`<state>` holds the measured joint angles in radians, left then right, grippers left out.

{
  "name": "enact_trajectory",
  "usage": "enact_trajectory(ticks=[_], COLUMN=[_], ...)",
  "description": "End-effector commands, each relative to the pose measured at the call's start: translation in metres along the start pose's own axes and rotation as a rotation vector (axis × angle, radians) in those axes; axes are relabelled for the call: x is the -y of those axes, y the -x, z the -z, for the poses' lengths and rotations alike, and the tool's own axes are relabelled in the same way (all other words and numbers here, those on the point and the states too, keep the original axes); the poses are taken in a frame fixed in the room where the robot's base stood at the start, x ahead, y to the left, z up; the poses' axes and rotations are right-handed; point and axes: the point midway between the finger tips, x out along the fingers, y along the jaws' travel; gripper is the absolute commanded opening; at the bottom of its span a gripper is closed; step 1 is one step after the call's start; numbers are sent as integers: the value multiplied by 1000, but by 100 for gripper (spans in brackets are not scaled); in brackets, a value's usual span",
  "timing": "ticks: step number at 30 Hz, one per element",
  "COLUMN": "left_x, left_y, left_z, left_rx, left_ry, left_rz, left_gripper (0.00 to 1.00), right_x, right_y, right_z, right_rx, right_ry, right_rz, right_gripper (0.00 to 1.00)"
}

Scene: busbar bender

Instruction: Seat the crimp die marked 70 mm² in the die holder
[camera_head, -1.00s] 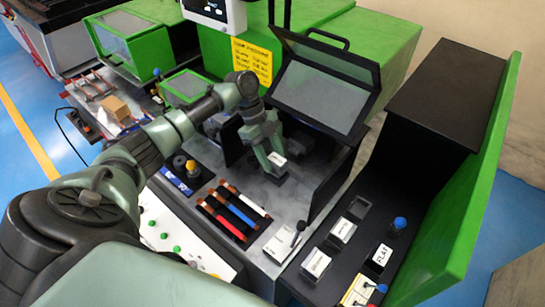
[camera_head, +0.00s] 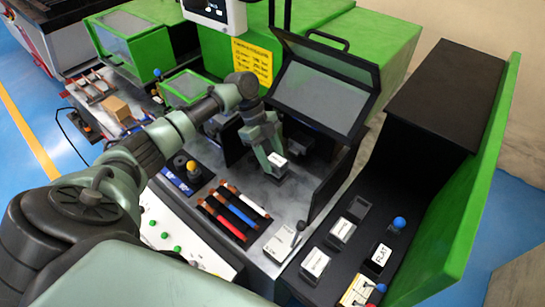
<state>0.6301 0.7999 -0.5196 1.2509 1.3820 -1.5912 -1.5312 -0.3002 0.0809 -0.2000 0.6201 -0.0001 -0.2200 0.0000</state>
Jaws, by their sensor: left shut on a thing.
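My left gripper (camera_head: 267,157) reaches in from the left into the machine's work bay, pointing down. It is shut on a dark block with a white label (camera_head: 277,159), likely the crimp die; the marking is too small to read. The block is low, close to the bay floor. Whether it touches a holder below cannot be told, because the gripper and block hide that spot. My right gripper is not in view.
A black shelf at right carries labelled blocks, one marked FLAT (camera_head: 381,254), another (camera_head: 315,262), and a dark empty-looking square (camera_head: 358,207). The raised clear guard (camera_head: 320,95) hangs behind the bay. Coloured bars lie in a rack (camera_head: 234,213) in front.

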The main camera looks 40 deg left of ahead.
Motion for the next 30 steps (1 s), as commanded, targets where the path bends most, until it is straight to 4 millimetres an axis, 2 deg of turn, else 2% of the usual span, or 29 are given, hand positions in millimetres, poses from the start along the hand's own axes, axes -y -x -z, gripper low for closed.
enact_trajectory(ticks=[30], left_x=[1], left_y=[-17], left_z=[-8], left_rx=[-1], left_ry=[-1], left_rz=[2], left_gripper=[0], right_x=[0], right_y=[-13], right_z=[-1], right_rx=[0], right_ry=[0], right_rz=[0], right_gripper=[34])
